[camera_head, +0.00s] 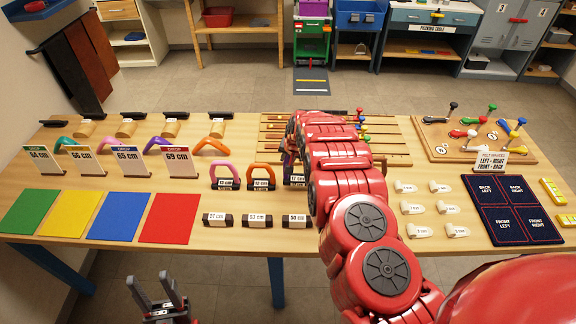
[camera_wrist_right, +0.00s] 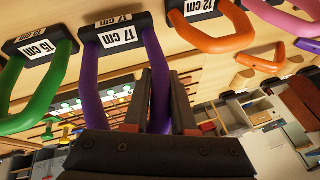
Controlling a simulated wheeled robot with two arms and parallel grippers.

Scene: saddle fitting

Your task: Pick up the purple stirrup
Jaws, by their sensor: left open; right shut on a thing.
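The purple stirrup (camera_wrist_right: 88,75) shows in the right wrist view, with its dark base bar labelled 17 cm. My right gripper (camera_wrist_right: 159,85) is shut on one purple side of it, a finger on either side. In the head view my red right arm hides most of this stirrup and the right gripper (camera_head: 289,150). I cannot tell whether the stirrup is clear of the table. My left gripper (camera_head: 149,284) is open and empty, low in front of the table's near edge.
An orange stirrup (camera_head: 260,168) and a pink stirrup (camera_head: 224,167) stand left of my right arm. A green stirrup (camera_wrist_right: 50,85) is beside the purple one. Coloured mats, including a red mat (camera_head: 170,218), lie at the table's left front.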

